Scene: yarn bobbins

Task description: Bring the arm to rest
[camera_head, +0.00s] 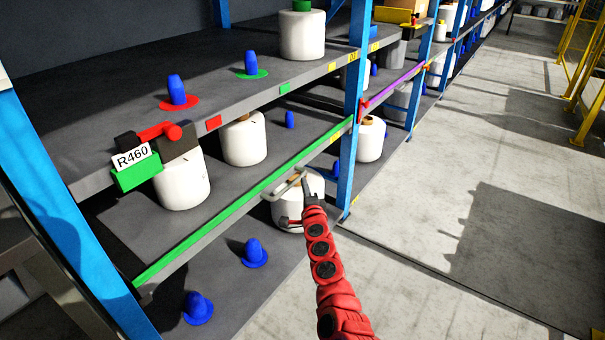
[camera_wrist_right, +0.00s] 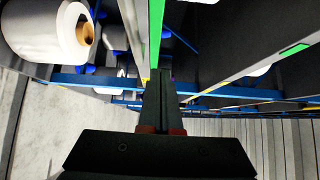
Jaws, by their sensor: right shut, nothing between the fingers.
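My right arm (camera_head: 326,265), red with black joints, reaches up from the bottom of the head view. Its right gripper (camera_head: 288,184) is in front of a white bobbin (camera_head: 290,208) at the lower shelf level; I cannot tell whether they touch. In the wrist view the right gripper (camera_wrist_right: 161,80) is shut, with nothing visible between its dark fingers. A white bobbin with a brown core (camera_wrist_right: 55,32) shows at upper left there, apart from the fingers. My left gripper is not in view.
A shelf rack with blue posts (camera_head: 352,110) and a green-edged shelf (camera_head: 240,212) stands close to the arm. It holds white bobbins (camera_head: 244,142), blue cones (camera_head: 176,90) and a sign reading R460 (camera_head: 132,158). The concrete floor (camera_head: 440,190) at right is clear.

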